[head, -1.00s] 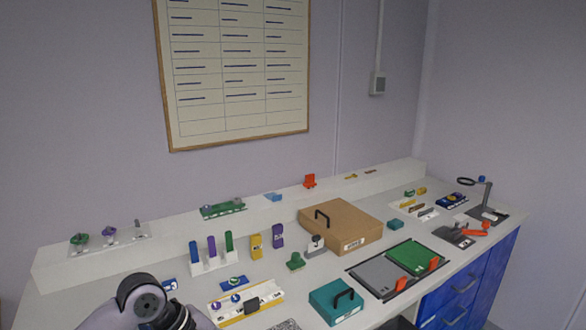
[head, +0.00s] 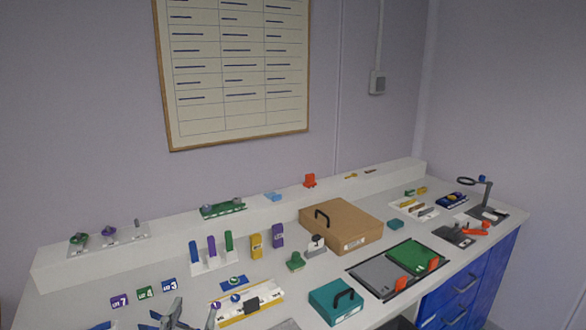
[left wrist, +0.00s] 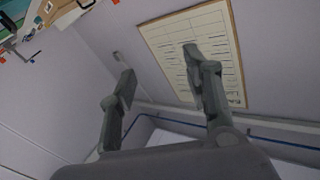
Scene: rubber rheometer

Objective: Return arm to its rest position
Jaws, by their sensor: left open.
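My left gripper (head: 190,316) shows at the bottom edge of the head view, at the lower left over the front of the bench. Only its finger parts show there; the rest of the arm is out of frame. In the left wrist view the two fingers of my left gripper (left wrist: 158,70) stand wide apart with nothing between them. Beyond them are the wall and the framed chart (left wrist: 205,50). My right gripper is in neither view.
The white bench (head: 75,290) holds numbered tags (head: 143,293), a tube rack (head: 213,265), a brown box (head: 340,228), a teal case (head: 335,302) and a grey and green tray pair (head: 415,254). A raised shelf (head: 170,225) runs along the back wall.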

